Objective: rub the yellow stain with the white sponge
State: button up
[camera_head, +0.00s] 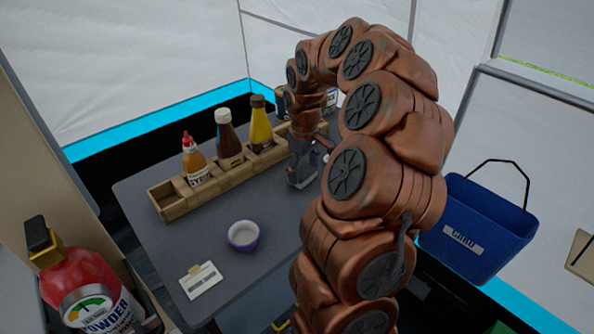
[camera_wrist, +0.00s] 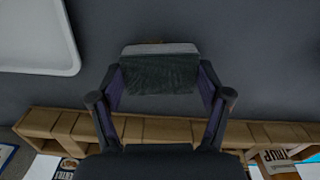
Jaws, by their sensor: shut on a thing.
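The white sponge (camera_wrist: 160,48) has a dark, rough layer and a pale layer along its far edge in the wrist view. My gripper (camera_wrist: 160,76) is shut on it, with one finger at each side. In the head view my gripper (camera_head: 303,174) is low over the grey table (camera_head: 222,205), beside the wooden rack. I cannot tell whether the sponge touches the table. I cannot make out the yellow stain clearly in either view. A tiny brownish patch shows at the sponge's far edge in the wrist view, too small to identify.
A wooden rack (camera_head: 163,201) with several sauce bottles lines the table's back. A white tray (camera_wrist: 38,38) shows in the wrist view. A blue bin (camera_head: 478,225) hangs right.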

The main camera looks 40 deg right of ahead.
aim_at(312, 167)
jog(key=shift+d, duration=0.5)
jog(key=shift+d+f+p, duration=0.15)
jog(key=shift+d+p, duration=0.3)
jog(key=shift+d, duration=0.6)
jog(key=shift+s+d, duration=0.1)
jog(key=shift+d, duration=0.2)
jog(key=shift+a+f, duration=0.15)
jog(key=shift+a, duration=0.65)
jog(key=shift+a+b, duration=1)
jog(key=shift+a, duration=2.2)
notch_tip(312, 167, up, 8)
jog(key=p, duration=0.3)
jog(key=shift+r, duration=0.2)
